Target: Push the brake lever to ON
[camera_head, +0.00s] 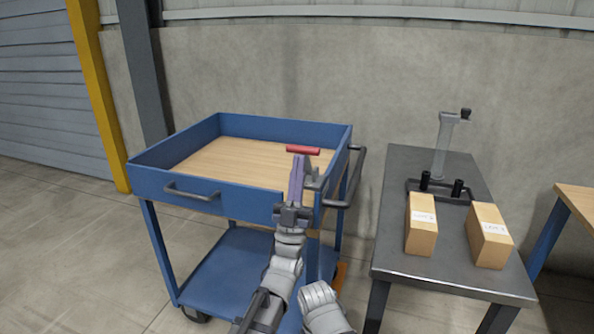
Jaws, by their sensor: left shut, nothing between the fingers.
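The brake lever (303,150) has a red bar handle and stands at the right end of the blue cart (240,190), above a small grey bracket. My left gripper (299,166) reaches up from the bottom of the view. It is shut and empty, with its fingertips just below the red handle. I cannot tell whether they touch it. The gripper partly hides the lever's lower part, and no ON marking is readable. My right gripper is not in view.
The cart has a wooden top tray, a front handle (192,193) and a dark side handle (355,178). A dark metal table (400,175) stands to the right with two cardboard boxes (421,224) (489,235) and a grey stand (443,145). The floor at left is clear.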

